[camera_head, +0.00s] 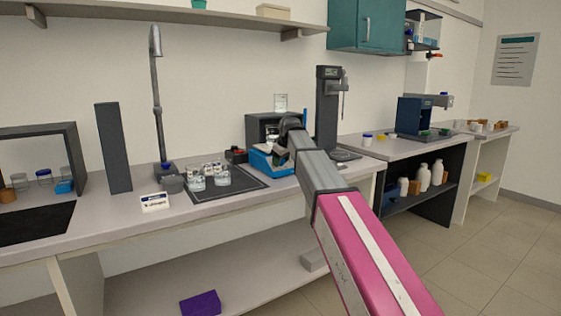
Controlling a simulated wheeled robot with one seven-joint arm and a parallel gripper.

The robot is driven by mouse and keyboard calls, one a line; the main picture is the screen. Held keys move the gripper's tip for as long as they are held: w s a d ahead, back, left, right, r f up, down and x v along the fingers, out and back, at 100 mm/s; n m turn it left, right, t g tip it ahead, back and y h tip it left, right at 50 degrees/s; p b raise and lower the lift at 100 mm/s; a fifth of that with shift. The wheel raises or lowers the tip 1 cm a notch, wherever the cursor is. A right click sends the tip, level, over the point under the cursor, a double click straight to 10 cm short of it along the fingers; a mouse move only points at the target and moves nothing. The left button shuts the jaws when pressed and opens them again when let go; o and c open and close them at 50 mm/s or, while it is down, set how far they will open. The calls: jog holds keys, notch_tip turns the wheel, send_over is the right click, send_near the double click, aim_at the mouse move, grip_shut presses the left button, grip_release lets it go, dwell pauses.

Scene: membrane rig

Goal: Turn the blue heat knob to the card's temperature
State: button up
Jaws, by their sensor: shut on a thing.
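A blue heater unit (261,162) stands on the bench right of centre, at the right end of a dark mat. My gripper (279,155) reaches down to its front and is shut on what appears to be the blue heat knob. The knob and the fingertips are mostly hidden by my wrist and arm. The knob's setting cannot be read. A small white card (155,202) stands at the bench's front edge on the left; its print is too small to read.
Several glass beakers (222,178) stand on the dark mat (228,192) left of the heater. A tall dark stand (327,105) rises behind my arm. A tall grey tap (156,85) and a dark upright block (113,148) stand further left.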

jog(key=m, duration=0.7)
jog(key=shift+y, duration=0.4)
jog(key=m, duration=0.3)
jog(key=shift+m+g, duration=0.3)
jog(key=shift+m+y, duration=0.4)
jog(key=shift+m, duration=1.2)
jog(key=o, duration=0.9)
jog(key=shift+o, duration=0.2)
jog(key=v, duration=1)
jog(key=shift+s+d+r, duration=0.15)
jog(key=shift+s+r, duration=0.05)
jog(key=shift+r, duration=0.15)
